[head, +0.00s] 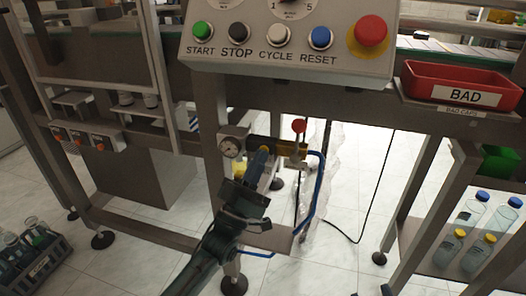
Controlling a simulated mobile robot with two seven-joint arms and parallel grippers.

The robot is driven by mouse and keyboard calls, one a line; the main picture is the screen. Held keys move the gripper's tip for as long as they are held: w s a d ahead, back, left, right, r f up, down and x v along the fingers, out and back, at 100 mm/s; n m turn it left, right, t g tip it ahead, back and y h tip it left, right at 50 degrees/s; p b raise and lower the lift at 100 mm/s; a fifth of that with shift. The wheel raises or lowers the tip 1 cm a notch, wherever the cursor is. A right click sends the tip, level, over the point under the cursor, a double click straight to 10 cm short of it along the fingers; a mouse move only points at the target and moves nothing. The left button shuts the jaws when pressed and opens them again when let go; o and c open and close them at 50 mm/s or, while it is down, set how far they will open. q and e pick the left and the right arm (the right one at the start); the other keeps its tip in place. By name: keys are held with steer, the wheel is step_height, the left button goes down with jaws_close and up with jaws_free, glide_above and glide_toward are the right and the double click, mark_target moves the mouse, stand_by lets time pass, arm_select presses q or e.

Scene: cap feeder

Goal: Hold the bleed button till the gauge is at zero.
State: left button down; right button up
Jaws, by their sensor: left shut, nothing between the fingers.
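The round pressure gauge (232,147) sits on a bracket below the control panel, left of a black and yellow air unit (283,150). Its needle is too small to read. My left gripper (261,157) comes up from below, its fingers shut and empty, with the tips in front of the air unit just right of the gauge. I cannot tell whether the tips touch anything. The bleed button cannot be made out and may be hidden behind the gripper. A red-knobbed valve (299,127) stands right of the fingertips. My right gripper is not in view.
The control panel (290,62) with several coloured buttons overhangs the air unit. A blue hose (318,190) loops down at its right. A red BAD bin (463,86) is at the right, above a shelf of bottles. A bottle crate (38,258) stands on the floor at lower left.

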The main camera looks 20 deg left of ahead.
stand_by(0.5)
arm_select(q)
steer(key=shift+s+p, duration=0.5)
steer(key=shift+s, duration=0.3)
steer(key=shift+s+a+p, duration=0.15)
steer(key=shift+s+p, duration=1.15)
steer(key=shift+s, duration=1.2)
steer(key=shift+r, duration=0.1)
